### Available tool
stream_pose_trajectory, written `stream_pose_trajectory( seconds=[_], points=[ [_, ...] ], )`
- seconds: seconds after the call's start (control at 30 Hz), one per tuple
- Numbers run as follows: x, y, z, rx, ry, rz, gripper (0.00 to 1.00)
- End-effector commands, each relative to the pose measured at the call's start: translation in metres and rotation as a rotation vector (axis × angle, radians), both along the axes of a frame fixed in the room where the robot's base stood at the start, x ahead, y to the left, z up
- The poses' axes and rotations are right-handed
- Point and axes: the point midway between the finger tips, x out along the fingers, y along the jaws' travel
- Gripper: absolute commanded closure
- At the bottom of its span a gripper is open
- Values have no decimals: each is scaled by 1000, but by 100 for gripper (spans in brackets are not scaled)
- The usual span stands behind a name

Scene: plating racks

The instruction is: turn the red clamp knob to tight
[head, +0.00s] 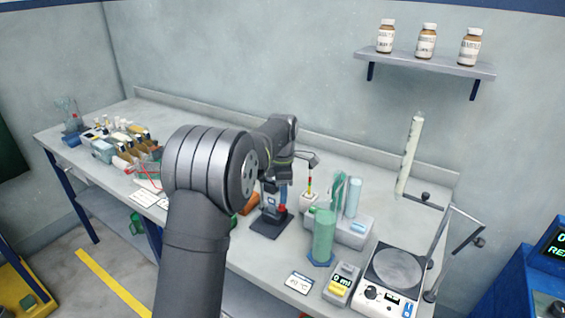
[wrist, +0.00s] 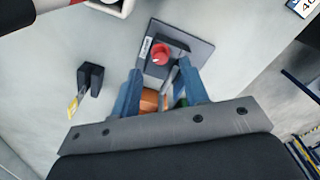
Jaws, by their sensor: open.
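The red clamp knob (wrist: 161,53) sits on a dark rectangular clamp base (wrist: 196,52) with a small white label in the wrist view. A white mark shows on the knob; I cannot tell which setting it stands for. In the head view the knob (head: 282,209) shows small and red above the dark base (head: 270,224) on the bench. My gripper (wrist: 163,82) is open, with its two blue fingers on either side of and just short of the knob in the picture. The gap between fingers and knob looks empty. Whether they touch it cannot be told.
An orange block (wrist: 150,101) shows between the fingers. A small black holder (wrist: 91,78) stands left. In the head view, a green cylinder (head: 323,236), a hotplate (head: 397,267) and a stand are to the right. Bottles and boxes crowd the bench's left end.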

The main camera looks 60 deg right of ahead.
Motion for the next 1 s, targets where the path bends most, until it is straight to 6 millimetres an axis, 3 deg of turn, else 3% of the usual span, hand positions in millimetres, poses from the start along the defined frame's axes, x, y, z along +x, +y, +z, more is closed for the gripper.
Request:
stream_pose_trajectory(
  seconds=[0.3, 0.5, 0.7, 1.0],
  points=[
    [0, 0, 81, -4, -2, 0, 59],
    [0, 0, 115, -2, -1, 0, 59],
    [0, 0, 130, 1, 1, 0, 59],
    [0, 0, 132, 1, 1, 0, 59]
  ],
)
